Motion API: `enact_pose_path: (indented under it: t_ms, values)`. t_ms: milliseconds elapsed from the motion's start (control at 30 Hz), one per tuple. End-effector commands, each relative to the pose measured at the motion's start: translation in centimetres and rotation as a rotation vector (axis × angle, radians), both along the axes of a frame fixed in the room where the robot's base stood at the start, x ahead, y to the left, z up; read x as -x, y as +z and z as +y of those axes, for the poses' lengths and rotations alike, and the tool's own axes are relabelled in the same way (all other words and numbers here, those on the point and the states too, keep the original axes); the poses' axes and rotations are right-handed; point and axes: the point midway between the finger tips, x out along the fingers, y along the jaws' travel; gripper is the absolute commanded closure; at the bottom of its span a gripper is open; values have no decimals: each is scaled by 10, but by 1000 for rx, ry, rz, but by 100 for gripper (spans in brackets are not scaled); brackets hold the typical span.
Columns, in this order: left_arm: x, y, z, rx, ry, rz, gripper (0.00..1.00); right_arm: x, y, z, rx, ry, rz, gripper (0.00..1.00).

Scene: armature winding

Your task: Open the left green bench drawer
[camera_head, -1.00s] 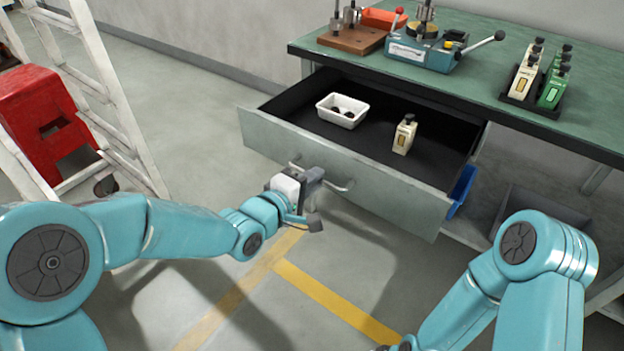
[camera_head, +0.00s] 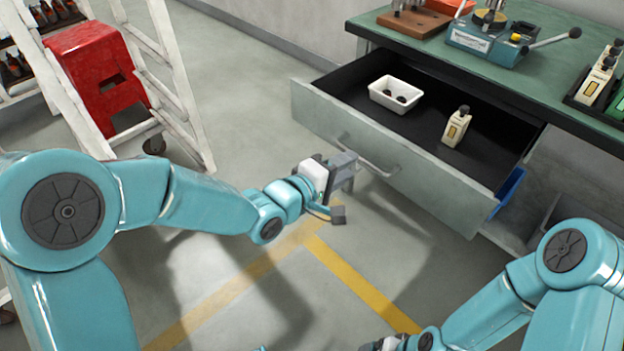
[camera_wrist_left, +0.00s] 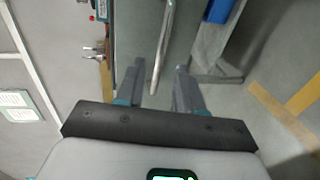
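The left green bench drawer (camera_head: 440,185) stands pulled well out from the bench, its dark inside showing in the head view. Its bar handle (camera_head: 372,160) is on the front face.
The drawer holds a white tray (camera_head: 381,103) with dark parts and a cream bottle-like part (camera_head: 456,127). The green bench top (camera_head: 420,52) carries a fixture (camera_head: 480,45). The floor before the drawer is clear.

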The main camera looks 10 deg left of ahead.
Motion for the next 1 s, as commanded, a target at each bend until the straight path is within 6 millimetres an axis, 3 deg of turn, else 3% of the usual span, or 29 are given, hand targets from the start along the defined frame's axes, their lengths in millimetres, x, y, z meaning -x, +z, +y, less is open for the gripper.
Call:
enact_pose_path:
  t_ms: [200, 400, 600, 1000]
  values:
    - [48, 16, 36, 0, 4, 1, 63, 2, 14, 1, -2, 6, 3, 11]
    - [79, 22, 59, 0, 4, 1, 63, 1, 21, 1, -1, 6, 2, 11]
    - [92, 25, 67, 0, 1, 0, 63, 1, 22, 1, -2, 5, 2, 11]
    - [93, 24, 67, 0, 0, 0, 63, 1, 22, 1, -2, 5, 2, 11]
